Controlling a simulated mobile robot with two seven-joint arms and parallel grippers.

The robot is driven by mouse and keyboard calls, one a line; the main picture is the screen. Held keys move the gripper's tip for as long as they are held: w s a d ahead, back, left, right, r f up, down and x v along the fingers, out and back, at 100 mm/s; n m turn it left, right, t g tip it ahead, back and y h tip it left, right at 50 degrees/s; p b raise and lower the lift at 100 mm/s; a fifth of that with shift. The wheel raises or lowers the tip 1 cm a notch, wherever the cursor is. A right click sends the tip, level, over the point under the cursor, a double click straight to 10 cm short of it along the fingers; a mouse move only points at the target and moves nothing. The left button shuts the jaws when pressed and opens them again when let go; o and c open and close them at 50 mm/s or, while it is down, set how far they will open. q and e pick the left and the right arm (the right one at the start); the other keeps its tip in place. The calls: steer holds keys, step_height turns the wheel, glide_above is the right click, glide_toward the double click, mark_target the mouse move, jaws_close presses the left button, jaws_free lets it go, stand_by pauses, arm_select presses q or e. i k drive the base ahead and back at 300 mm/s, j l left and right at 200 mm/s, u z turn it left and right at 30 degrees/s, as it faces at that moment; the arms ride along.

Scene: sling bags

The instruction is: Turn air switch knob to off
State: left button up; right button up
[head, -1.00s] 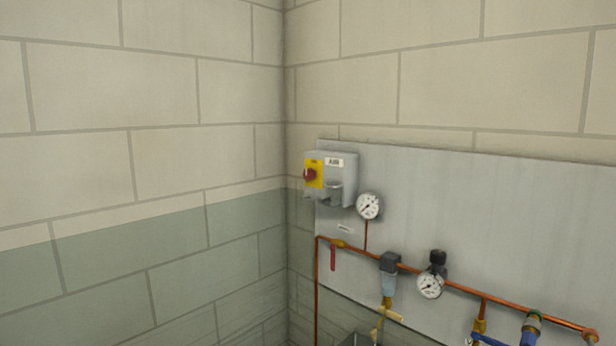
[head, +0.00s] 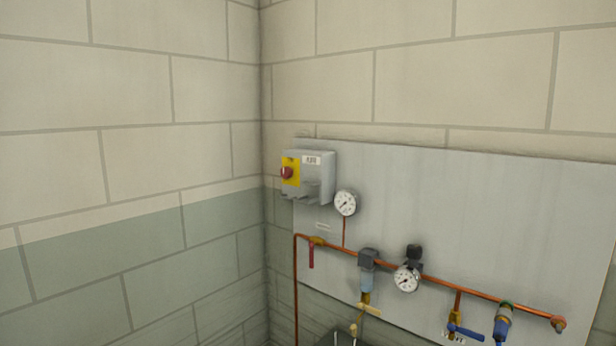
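The air switch is a grey box (head: 322,172) high on the left end of a grey wall panel, near the room corner. Its red knob (head: 287,173) sits on a yellow plate (head: 291,163) on the box's left part. A white label is above and right of the knob. I cannot read the knob's setting at this size. Neither of my grippers can be made out in the head view, and nothing is seen touching the knob.
A pressure gauge (head: 345,203) hangs just right of the box. A copper pipe (head: 435,275) with a red lever (head: 311,257), a second gauge (head: 406,278) and a blue-handled valve (head: 466,333) runs below. A dark grey shape (head: 335,339), unclear, shows at the bottom edge.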

mark_target(287, 172)
steer(key=i+j, duration=0.35)
steer(key=i+j+z, duration=0.2)
steer(key=i+j, duration=0.15)
steer(key=i+j+z, duration=0.2)
steer(key=j, duration=0.35)
steer(key=i, duration=0.1)
